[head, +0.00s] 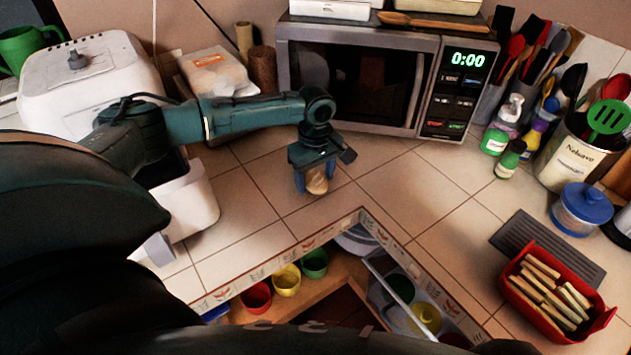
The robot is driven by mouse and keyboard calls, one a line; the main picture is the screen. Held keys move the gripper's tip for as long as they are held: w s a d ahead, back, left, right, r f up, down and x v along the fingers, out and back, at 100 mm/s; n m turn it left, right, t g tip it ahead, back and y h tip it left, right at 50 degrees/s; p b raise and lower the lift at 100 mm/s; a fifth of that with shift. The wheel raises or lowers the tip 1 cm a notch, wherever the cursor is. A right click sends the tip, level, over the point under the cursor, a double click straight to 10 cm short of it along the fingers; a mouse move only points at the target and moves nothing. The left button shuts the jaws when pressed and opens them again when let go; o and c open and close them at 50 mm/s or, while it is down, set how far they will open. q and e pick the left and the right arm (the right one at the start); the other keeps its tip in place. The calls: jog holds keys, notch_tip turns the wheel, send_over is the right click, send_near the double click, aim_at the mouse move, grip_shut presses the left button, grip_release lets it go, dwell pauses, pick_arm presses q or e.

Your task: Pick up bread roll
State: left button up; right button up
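The bread roll (317,182) is a small light-brown thing on the tiled counter in front of the microwave. My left gripper (315,179) reaches in from the left and points down over it. Its blue fingers stand on either side of the roll, and the palm hides the roll's upper part. I cannot tell whether the fingers touch the roll or whether it rests on the tiles. My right gripper is not in view.
The microwave (360,80) stands behind the gripper. A white appliance (85,80) and a bagged loaf (215,72) are at left. An open drawer with coloured cups (287,280) lies below the counter edge. A red basket (545,310) sits at right. Tiles right of the gripper are clear.

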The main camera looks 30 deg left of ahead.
pick_arm(q)
jog(key=c, duration=0.7)
jog(key=shift+r, duration=0.1)
jog(key=shift+c, duration=0.2)
